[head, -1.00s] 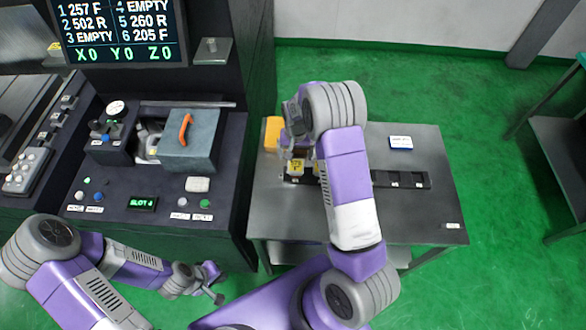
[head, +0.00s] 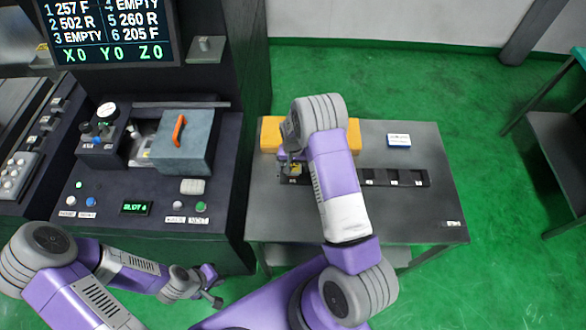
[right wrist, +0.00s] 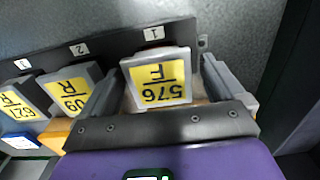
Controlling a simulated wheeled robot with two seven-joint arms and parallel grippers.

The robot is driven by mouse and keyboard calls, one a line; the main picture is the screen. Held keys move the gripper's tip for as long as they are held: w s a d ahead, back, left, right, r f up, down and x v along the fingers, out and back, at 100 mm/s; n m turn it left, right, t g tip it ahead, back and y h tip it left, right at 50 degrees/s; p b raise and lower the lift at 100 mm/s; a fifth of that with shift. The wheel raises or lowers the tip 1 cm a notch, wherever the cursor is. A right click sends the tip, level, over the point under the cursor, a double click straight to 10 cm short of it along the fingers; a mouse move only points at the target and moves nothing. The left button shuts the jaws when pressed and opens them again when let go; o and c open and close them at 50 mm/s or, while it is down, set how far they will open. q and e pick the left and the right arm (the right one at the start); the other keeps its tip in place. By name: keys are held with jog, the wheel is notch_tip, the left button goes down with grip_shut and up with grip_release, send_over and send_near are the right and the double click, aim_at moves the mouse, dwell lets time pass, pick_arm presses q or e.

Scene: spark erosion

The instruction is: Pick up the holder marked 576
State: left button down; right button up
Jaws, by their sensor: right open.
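The holder marked 576 F (right wrist: 158,82) has a grey frame and a yellow label, upside down in the right wrist view. It sits at position 1 of a dark rack (right wrist: 118,42), which also shows in the head view (head: 408,179). My right gripper (right wrist: 162,88) is open, with one finger on each side of this holder. Small gaps appear between fingers and holder; contact is hard to judge. In the head view my right gripper (head: 292,164) is over the rack's left end and mostly hides the holder. My left gripper (head: 216,297) hangs low by the machine; its jaws are too small to read.
Other yellow-labelled holders stand at position 2 (right wrist: 70,90) and beyond, close beside one finger. An orange block (head: 270,135) lies behind the rack on the grey table (head: 400,222). The machine (head: 215,225) stands to the left. The rack's right-hand positions look empty.

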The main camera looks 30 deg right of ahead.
jog(key=shift+r, duration=0.1)
jog(key=c, duration=1.6)
